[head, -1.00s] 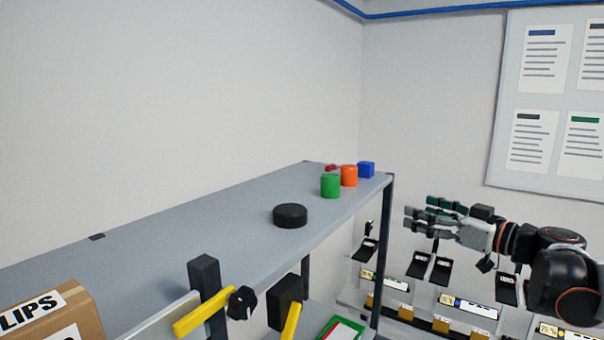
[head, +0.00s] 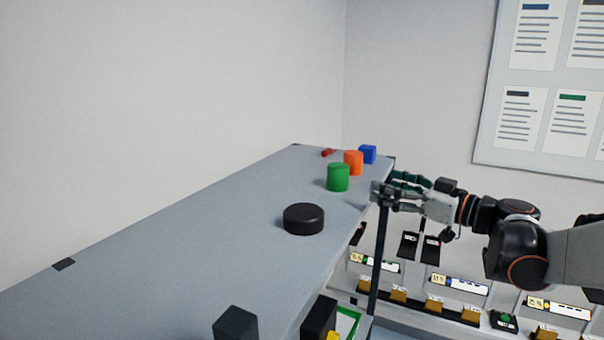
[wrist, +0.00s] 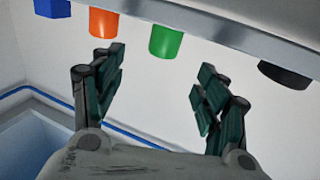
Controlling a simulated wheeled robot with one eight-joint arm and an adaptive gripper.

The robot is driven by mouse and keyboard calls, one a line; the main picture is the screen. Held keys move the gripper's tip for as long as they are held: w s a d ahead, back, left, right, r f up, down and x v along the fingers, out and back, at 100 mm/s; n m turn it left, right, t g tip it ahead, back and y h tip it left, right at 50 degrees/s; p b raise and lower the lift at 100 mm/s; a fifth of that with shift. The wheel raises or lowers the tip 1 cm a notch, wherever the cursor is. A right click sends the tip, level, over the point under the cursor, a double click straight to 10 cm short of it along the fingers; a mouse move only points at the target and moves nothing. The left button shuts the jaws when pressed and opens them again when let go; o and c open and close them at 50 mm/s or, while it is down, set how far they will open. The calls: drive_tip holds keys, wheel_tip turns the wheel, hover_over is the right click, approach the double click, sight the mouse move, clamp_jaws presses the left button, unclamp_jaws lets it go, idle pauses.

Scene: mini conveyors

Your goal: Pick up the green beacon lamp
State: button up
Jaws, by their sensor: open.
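The green beacon lamp (head: 338,177) is a short green cylinder standing on the grey shelf (head: 190,225), near its right edge. In the wrist view the green lamp (wrist: 165,41) shows at the top, beyond and between my fingers. My gripper (head: 378,192) is at the shelf's right edge, to the right of the lamp and apart from it. In the wrist view my gripper (wrist: 158,85) has its two fingers spread, with nothing between them.
An orange cylinder (head: 354,162), a blue cube (head: 368,154) and a small red item (head: 327,153) stand behind the lamp. A black disc (head: 304,219) lies nearer on the shelf. Below at right are several bins with labels.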

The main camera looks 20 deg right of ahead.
sight(348, 172)
drive_tip(key=x, duration=0.8)
drive_tip(key=shift+w+a+r, duration=0.1)
drive_tip(key=shift+w, duration=0.05)
drive_tip(key=x, duration=0.2)
drive_tip(key=p+x, duration=0.1)
drive_tip(key=x, duration=0.1)
drive_tip(key=shift+w+a+r, duration=0.1)
drive_tip(key=shift+a+r, duration=0.1)
drive_tip(key=shift+a, duration=0.35)
drive_tip(key=shift+w+a, duration=0.1)
drive_tip(key=shift+w, duration=0.3)
drive_tip(key=shift+s, duration=0.1)
drive_tip(key=c, duration=1.2)
